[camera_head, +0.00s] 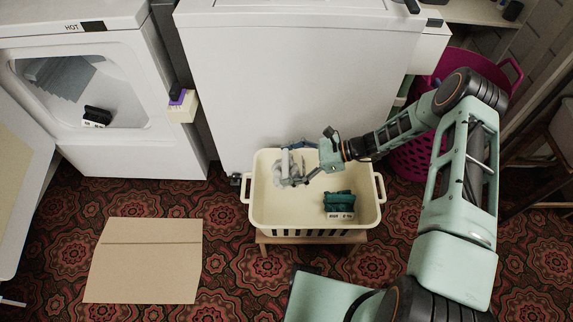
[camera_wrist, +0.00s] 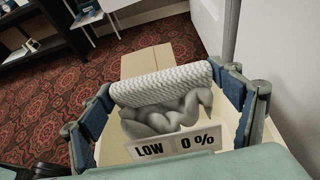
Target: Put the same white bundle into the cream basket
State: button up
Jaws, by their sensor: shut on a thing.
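The cream basket (camera_head: 262,212) stands on a low wooden stand in the middle of the head view. My gripper (camera_head: 299,166) is over the left part of the basket, shut on the white bundle (camera_head: 284,172). In the wrist view the bundle (camera_wrist: 165,85) is a white textured roll with grey folds and a "LOW 0 %" label, held between the blue finger pads of my gripper (camera_wrist: 165,110). The basket's cream wall (camera_wrist: 110,150) shows below and beside it. I cannot tell whether the bundle touches the basket floor. A dark green bundle (camera_head: 339,202) with a label lies in the basket's right part.
A white top-loader (camera_head: 290,80) stands behind the basket. An open dryer (camera_head: 120,90) marked HOT holds a dark labelled bundle (camera_head: 97,115). A magenta basket (camera_head: 410,155) stands at right. Flat cardboard (camera_head: 145,265) lies on the patterned carpet at left.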

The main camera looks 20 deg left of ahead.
jog(key=b, duration=1.6)
send_over(287, 205)
notch_tip(287, 205, down, 19)
jog(key=shift+w+f, duration=0.1)
jog(key=shift+f, duration=0.85)
jog(key=shift+a+f, duration=0.1)
jog(key=shift+f, duration=0.3)
jog(key=shift+f, duration=0.15)
